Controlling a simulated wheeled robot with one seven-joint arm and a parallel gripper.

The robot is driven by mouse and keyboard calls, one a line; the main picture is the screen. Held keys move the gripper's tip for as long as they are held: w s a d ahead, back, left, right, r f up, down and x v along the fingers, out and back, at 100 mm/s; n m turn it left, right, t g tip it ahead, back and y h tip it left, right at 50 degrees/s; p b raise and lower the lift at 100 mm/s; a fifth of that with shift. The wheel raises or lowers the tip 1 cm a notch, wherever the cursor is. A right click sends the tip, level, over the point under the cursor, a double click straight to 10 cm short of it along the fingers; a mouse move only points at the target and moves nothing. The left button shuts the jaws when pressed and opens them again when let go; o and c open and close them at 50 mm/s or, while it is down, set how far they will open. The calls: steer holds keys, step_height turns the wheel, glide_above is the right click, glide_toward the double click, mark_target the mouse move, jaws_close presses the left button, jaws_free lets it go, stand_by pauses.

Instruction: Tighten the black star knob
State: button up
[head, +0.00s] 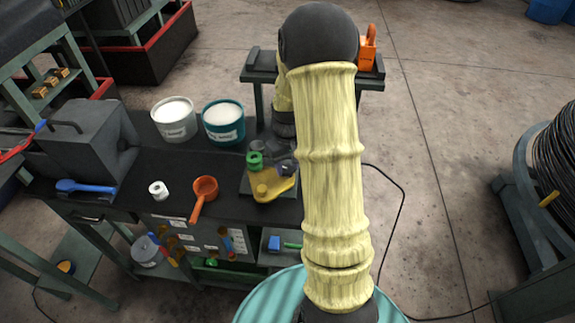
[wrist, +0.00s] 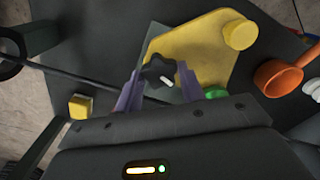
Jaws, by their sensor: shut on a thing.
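The black star knob (wrist: 157,69) shows in the wrist view between the two purple fingers of my gripper (wrist: 159,78). The fingers are shut on it from both sides, and a small white mark shows on its near side. In the head view the yellow plate (head: 273,189) lies on a grey base on the dark bench. My gripper (head: 286,169) is low over its back right part, and the star knob cannot be made out there.
A green part (head: 255,160) stands just left of my gripper. An orange ladle (head: 204,190) and a white ring (head: 158,190) lie further left. A white tub (head: 175,119) and a teal tub (head: 223,124) stand behind. My arm covers the bench's right side.

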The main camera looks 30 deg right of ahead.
mark_target(288, 168)
steer(key=m, duration=0.3)
steer(key=shift+w+r+m, duration=0.1)
steer(key=shift+m, duration=0.3)
steer(key=m, duration=0.3)
steer(key=shift+m, duration=0.3)
steer(key=m+p, duration=0.1)
steer(key=m, duration=0.2)
steer(key=shift+m, duration=0.3)
steer(key=shift+m+p, duration=0.4)
steer(key=shift+m, duration=1.2)
steer(key=o, duration=1)
step_height(288, 168, up, 17)
steer(key=shift+r+b, duration=0.15)
steer(key=shift+b, duration=0.85)
